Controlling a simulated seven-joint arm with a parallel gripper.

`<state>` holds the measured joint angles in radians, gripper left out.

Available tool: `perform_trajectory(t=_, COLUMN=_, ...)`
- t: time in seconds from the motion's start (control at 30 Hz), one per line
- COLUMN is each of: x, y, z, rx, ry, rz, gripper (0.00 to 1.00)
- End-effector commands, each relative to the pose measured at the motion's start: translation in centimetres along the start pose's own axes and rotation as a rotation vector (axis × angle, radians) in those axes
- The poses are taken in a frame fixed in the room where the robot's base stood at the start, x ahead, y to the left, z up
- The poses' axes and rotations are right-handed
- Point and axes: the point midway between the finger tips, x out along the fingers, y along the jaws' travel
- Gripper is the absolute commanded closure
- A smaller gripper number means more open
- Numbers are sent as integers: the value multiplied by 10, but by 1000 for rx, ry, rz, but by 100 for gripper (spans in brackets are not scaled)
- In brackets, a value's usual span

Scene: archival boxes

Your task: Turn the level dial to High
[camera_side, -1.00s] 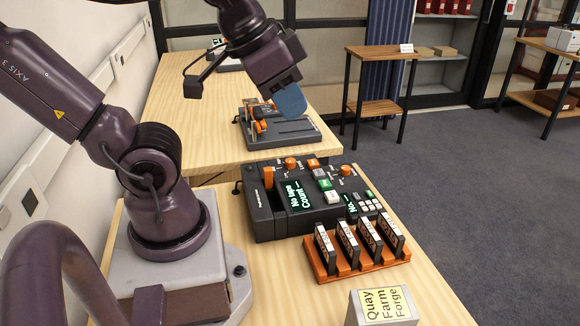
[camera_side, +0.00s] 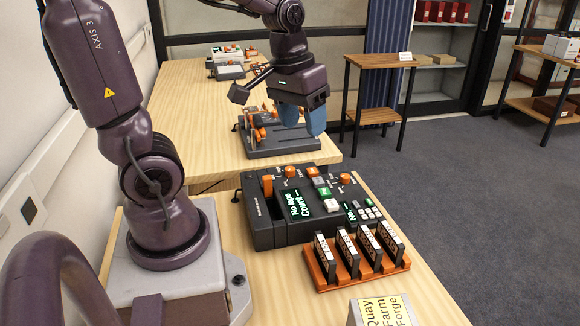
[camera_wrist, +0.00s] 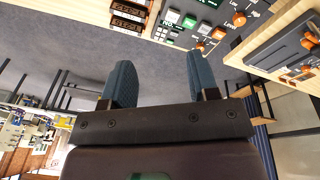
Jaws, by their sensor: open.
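The dark control unit (camera_side: 262,232) stands on the near wooden table. Its orange level dial (camera_side: 290,172) is on the top panel toward the back left. In the wrist view the level dial (camera_wrist: 239,18) sits at the top, with small Low and High labels around it; its exact setting is too small to tell. A second orange dial (camera_side: 346,179) is at the panel's right. My gripper (camera_side: 302,124) is open and empty, its blue fingers pointing down, in front of the back table's equipment and apart from the unit. Both fingers (camera_wrist: 159,62) show spread in the wrist view.
An orange rack (camera_side: 325,283) of several cartridges stands in front of the unit, with a labelled box (camera_side: 382,310) nearer. A grey fixture (camera_side: 285,148) stands on the back table (camera_side: 180,110). A vertical orange lever (camera_side: 267,185) and several buttons share the panel. Floor lies to the right.

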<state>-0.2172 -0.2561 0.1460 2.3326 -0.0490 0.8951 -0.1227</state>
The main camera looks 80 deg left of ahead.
Motion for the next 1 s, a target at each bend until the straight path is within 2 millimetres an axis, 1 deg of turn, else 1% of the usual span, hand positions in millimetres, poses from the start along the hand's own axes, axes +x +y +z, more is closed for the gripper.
perform_trajectory(t=0.03, x=12, y=-15, z=-13, rx=-130, ry=-42, rz=-15, gripper=45)
perform_trajectory(t=0.17, x=42, y=-56, z=-43, rx=-501, ry=-109, rz=-61, gripper=45)
perform_trajectory(t=0.2, x=51, y=-70, z=-50, rx=-620, ry=-123, rz=-81, gripper=45)
perform_trajectory(t=0.37, x=86, y=-128, z=-74, rx=-1109, ry=-139, rz=-173, gripper=45)
perform_trajectory(t=0.4, x=94, y=-142, z=-79, rx=-1234, ry=-132, rz=-198, gripper=45)
perform_trajectory(t=0.5, x=103, y=-164, z=-92, rx=-1489, ry=-91, rz=-231, gripper=45)
perform_trajectory(t=0.6, x=98, y=-169, z=-105, rx=-1660, ry=-40, rz=-220, gripper=45)
perform_trajectory(t=0.7, x=96, y=-168, z=-109, rx=-1773, ry=-21, rz=-209, gripper=45)
perform_trajectory(t=0.87, x=101, y=-168, z=-108, rx=-1842, ry=-17, rz=-213, gripper=45)
perform_trajectory(t=0.97, x=111, y=-168, z=-106, rx=-1843, ry=-18, rz=-215, gripper=45)
perform_trajectory(t=1.0, x=118, y=-169, z=-105, rx=-1842, ry=-19, rz=-216, gripper=45)
